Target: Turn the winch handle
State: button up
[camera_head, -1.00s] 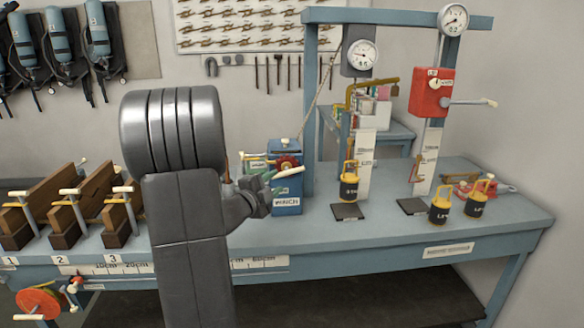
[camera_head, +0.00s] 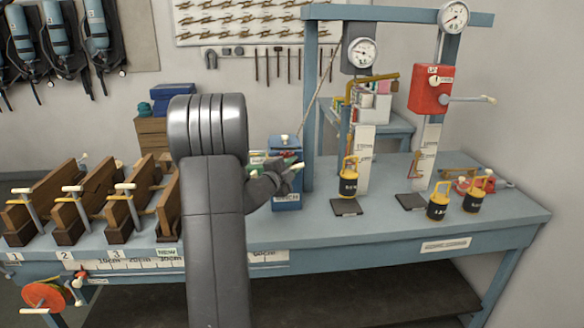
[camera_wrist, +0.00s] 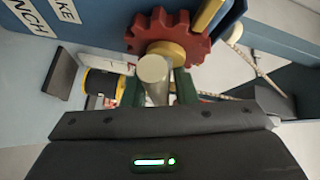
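The winch is a blue box (camera_head: 286,204) on the bench, with a partly hidden label on its front. In the wrist view its red toothed wheel (camera_wrist: 182,32) and blue side (camera_wrist: 80,20) show close up. The winch handle's cream grip (camera_wrist: 154,72) points toward the wrist camera; its end also shows in the head view (camera_head: 295,168). My gripper (camera_head: 277,177) is at the front of the winch. Its green fingers (camera_wrist: 158,92) lie on both sides of the grip and appear closed on it. My wrist hides much of the winch face in the head view.
A blue frame post (camera_head: 308,110) stands just right of the winch. Further right are a yellow-topped weight (camera_head: 349,180), a red box with a crank (camera_head: 430,89) and two more weights. Wooden clamped blocks (camera_head: 70,215) fill the left. The bench front (camera_head: 350,225) is clear.

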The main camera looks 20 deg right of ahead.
grip_shut()
jog(key=shift+f+m+g+y, duration=0.15)
jog(key=shift+m+g+y, duration=0.15)
jog(key=shift+m, duration=0.2)
jog(key=shift+o, duration=1.8)
grip_release()
jog(key=b+v, duration=0.2)
jog(key=v, duration=1.2)
jog(key=shift+d, duration=0.1)
